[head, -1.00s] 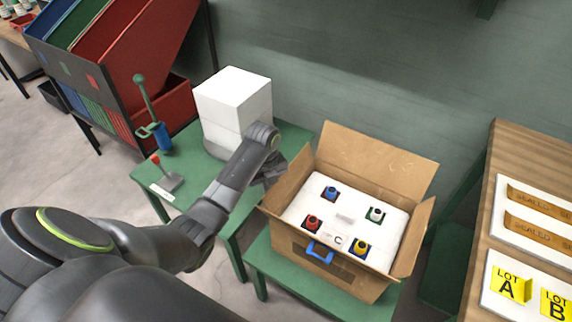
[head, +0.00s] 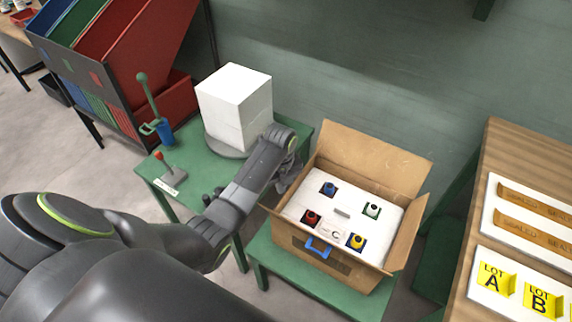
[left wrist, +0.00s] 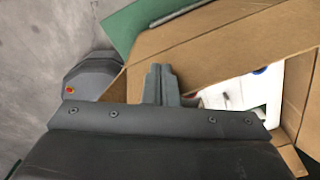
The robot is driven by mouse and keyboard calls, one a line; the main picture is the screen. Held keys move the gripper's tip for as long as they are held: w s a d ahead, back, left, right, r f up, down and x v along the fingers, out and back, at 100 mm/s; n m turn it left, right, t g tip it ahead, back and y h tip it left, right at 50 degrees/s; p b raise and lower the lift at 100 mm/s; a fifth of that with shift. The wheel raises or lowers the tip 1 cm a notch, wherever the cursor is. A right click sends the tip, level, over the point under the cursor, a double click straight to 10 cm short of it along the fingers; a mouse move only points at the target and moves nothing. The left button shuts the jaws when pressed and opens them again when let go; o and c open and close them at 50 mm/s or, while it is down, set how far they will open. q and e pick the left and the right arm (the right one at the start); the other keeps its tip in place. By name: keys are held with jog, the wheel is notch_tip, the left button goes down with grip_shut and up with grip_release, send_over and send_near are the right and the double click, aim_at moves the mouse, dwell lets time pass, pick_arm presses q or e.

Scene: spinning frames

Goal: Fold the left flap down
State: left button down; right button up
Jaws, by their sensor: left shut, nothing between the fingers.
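The open cardboard box (head: 325,262) stands on a low green table, with a white insert inside holding several small coloured pieces. Its left flap (head: 304,171) stands raised, partly hidden by my arm in the head view. The back flap (head: 375,160) and right flap (head: 408,232) also stand up. My left gripper (head: 284,185) is shut and empty at the left flap, its tips mostly hidden. In the left wrist view the shut fingers (left wrist: 160,84) show against brown cardboard; whether they touch it I cannot tell. My right gripper is not in view.
A white block (head: 235,100) sits on a round base on the green table behind my left arm. A red-knobbed lever (head: 170,175) and a blue-and-green tool (head: 160,130) stand left of it. A wooden table (head: 500,170) with label boards is at the right.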

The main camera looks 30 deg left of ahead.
pick_arm(q)
jog(key=d, duration=0.2)
jog(key=d+f+p, duration=0.1)
jog(key=d, duration=0.1)
jog(key=shift+s+f, duration=0.1)
jog(key=shift+s, duration=0.05)
jog(key=shift+s+d+f+b, duration=0.1)
jog(key=shift+d+f+b, duration=0.3)
jog(key=shift+f, duration=0.45)
jog(key=shift+d+f+b, duration=0.3)
jog(key=shift+d+f, duration=0.2)
jog(key=shift+f, duration=0.35)
jog(key=shift+s+d+f, duration=0.35)
jog(key=shift+s+f, duration=0.05)
jog(key=shift+f, duration=0.05)
notch_tip(320, 180, up, 9)
jog(key=p, duration=1)
jog(key=shift+w, duration=0.4)
